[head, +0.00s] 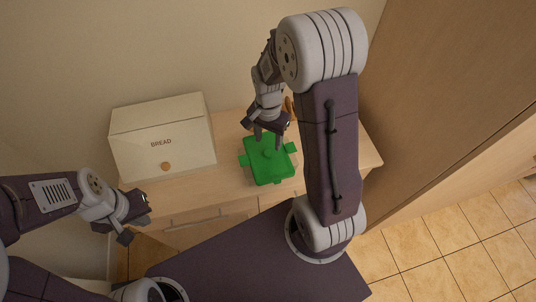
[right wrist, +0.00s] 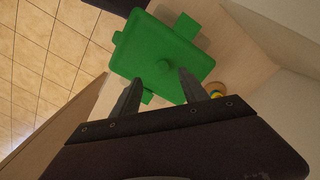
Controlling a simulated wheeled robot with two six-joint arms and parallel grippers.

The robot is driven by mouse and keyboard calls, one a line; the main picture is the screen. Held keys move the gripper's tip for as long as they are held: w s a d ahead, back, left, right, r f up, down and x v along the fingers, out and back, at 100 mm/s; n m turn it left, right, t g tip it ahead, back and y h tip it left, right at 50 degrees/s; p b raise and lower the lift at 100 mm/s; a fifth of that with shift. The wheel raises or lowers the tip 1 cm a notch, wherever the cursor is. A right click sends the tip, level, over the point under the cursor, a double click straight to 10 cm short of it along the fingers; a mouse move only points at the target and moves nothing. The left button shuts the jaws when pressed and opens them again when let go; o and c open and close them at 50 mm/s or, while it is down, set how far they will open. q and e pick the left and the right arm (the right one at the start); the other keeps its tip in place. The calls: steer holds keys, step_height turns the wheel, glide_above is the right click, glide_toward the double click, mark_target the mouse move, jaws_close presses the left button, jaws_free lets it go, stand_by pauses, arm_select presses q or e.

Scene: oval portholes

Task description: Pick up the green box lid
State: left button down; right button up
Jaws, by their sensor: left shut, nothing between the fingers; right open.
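The green box lid (head: 262,172) is on a green box with side tabs on the light wooden cabinet top. A round green knob (right wrist: 193,64) stands up from the lid in the right wrist view. My right gripper (head: 268,142) is open and points down over the lid, close to the knob. In the right wrist view its two fingers (right wrist: 158,78) are apart with the lid beyond them; I cannot tell whether they touch it. My left gripper (head: 127,235) is shut and empty, in front of the cabinet at the left.
A cream bread box (head: 160,140) stands left of the green box on the cabinet top (head: 212,186). A small round item with yellow and orange (right wrist: 217,90) is partly hidden beside the green box. A tall wooden panel (head: 440,90) rises at the right. Tiled floor (head: 445,245) lies below.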

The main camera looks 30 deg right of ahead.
mark_target(268, 152)
steer(key=shift+s+f, duration=0.1)
steer(key=shift+f, duration=0.5)
steer(key=shift+w+f, duration=0.2)
steer(key=shift+f, duration=0.2)
step_height(268, 152, down, 5)
steer(key=shift+w+p, duration=0.1)
steer(key=shift+p, duration=0.2)
jaws_close()
